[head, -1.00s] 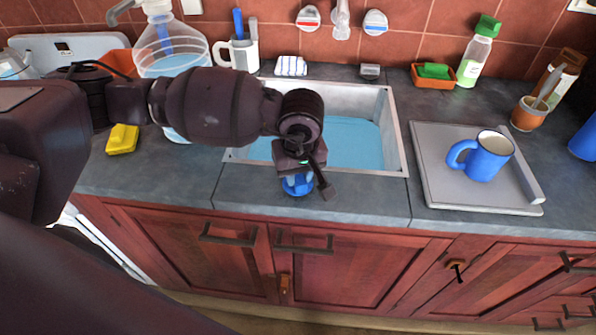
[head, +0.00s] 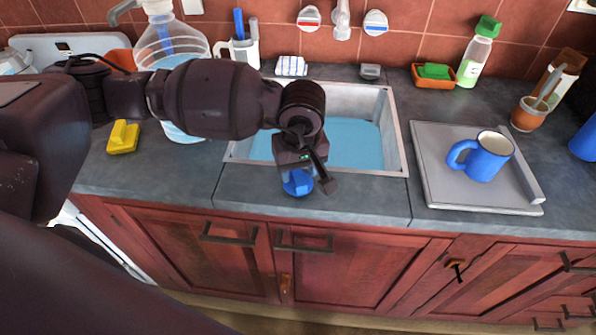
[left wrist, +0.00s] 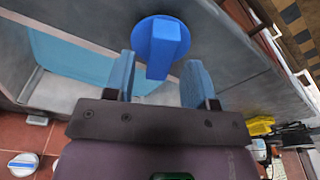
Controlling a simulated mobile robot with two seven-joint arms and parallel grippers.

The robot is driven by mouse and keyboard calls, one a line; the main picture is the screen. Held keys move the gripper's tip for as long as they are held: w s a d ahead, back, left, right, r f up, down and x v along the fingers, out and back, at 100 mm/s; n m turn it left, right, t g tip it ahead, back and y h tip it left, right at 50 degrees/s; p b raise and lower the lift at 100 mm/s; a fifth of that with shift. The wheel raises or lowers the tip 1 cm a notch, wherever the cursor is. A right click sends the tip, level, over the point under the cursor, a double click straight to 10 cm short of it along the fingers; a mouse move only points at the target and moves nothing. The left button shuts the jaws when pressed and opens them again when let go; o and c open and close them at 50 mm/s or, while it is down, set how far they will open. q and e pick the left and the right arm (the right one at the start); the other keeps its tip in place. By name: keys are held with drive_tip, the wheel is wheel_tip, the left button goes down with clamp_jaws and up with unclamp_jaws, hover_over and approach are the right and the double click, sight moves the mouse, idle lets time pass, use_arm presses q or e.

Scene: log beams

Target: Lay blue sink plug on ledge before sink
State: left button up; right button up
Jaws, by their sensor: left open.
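The blue sink plug (head: 297,184) rests on the grey ledge (head: 248,199) in front of the sink (head: 398,136). In the left wrist view the plug (left wrist: 163,45) shows its round disc and block-shaped handle. My left gripper (head: 311,172) is just above the plug, over the ledge. In the left wrist view the left gripper (left wrist: 160,72) is open, its two fingers standing apart on either side of the handle's end, with visible gaps. The sink holds blue water. My right gripper is not in view.
A grey tray (head: 437,180) with a blue mug (head: 483,157) stands right of the sink. The ledge right of the plug is clear.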

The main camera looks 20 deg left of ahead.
sight(300, 180)
use_arm(q)
wheel_tip(300, 180, up, 10)
drive_tip(key=s, duration=0.1)
drive_tip(key=shift+d+r, duration=0.2)
drive_tip(key=shift+d, duration=0.2)
